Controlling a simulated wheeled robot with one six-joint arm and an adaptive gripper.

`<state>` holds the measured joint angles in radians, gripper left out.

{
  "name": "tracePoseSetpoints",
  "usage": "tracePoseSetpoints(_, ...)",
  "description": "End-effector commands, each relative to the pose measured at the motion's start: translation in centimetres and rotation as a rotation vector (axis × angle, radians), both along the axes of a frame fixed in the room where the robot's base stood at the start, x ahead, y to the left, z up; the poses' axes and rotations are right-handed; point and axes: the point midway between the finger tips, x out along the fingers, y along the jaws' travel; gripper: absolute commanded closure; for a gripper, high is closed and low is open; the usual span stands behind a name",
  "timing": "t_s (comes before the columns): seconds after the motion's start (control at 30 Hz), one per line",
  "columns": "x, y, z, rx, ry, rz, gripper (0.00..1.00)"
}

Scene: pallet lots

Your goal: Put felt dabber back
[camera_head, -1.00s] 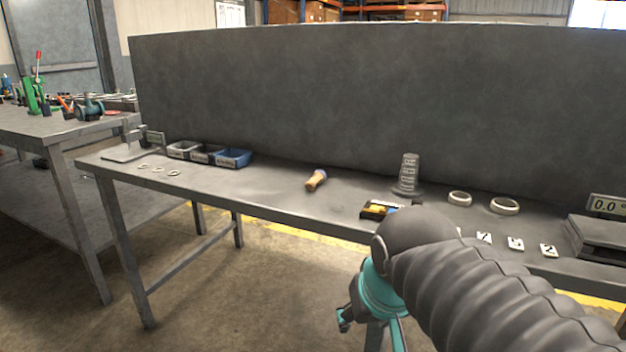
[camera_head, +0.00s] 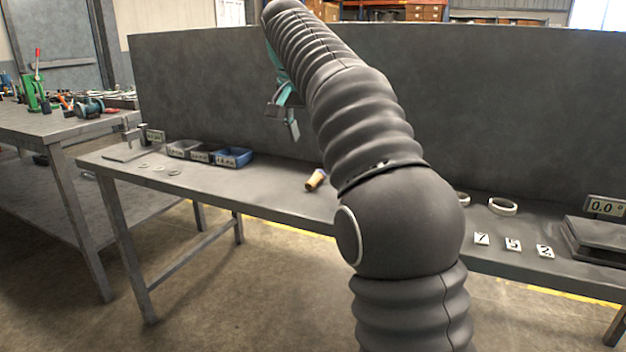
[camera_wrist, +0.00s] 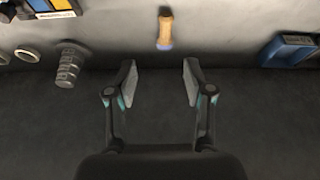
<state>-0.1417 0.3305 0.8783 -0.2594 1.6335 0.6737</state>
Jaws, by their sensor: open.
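The felt dabber (camera_head: 315,180), a tan, wooden-looking piece with a bluish-purple end, lies on the grey bench near its back panel. My arm partly covers or borders it in the head view. In the wrist view the dabber (camera_wrist: 165,30) shows at the top centre, with its bluish end towards my gripper. My gripper (camera_head: 282,119) is raised in front of the grey panel, above the bench and apart from the dabber. In the wrist view my gripper (camera_wrist: 160,80) has its two fingers spread with nothing between them.
A blue bin (camera_head: 234,157) and grey bins stand left of the dabber. In the wrist view a stepped grey cone (camera_wrist: 69,65) and a tray with yellow and blue parts (camera_wrist: 48,8) are at left. The upright panel (camera_head: 200,90) backs the bench.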

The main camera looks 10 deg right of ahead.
Motion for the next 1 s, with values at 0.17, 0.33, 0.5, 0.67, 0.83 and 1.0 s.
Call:
tracePoseSetpoints(0.17,1.3,0.3,-0.2,0.001,-0.001,-0.034,0.48)
tracePoseSetpoints(0.33,2.0,-0.2,-2.4,0.0,0.001,-0.039,0.48)
tracePoseSetpoints(0.5,2.9,-1.0,-5.3,0.0,0.001,-0.039,0.48)
tracePoseSetpoints(0.67,3.6,-1.4,-7.2,0.001,-0.001,-0.037,0.48)
tracePoseSetpoints(0.83,3.9,-1.6,-7.9,0.001,-0.002,-0.036,0.48)
tracePoseSetpoints(1.0,4.2,-1.7,-9.0,0.001,-0.001,-0.036,0.48)
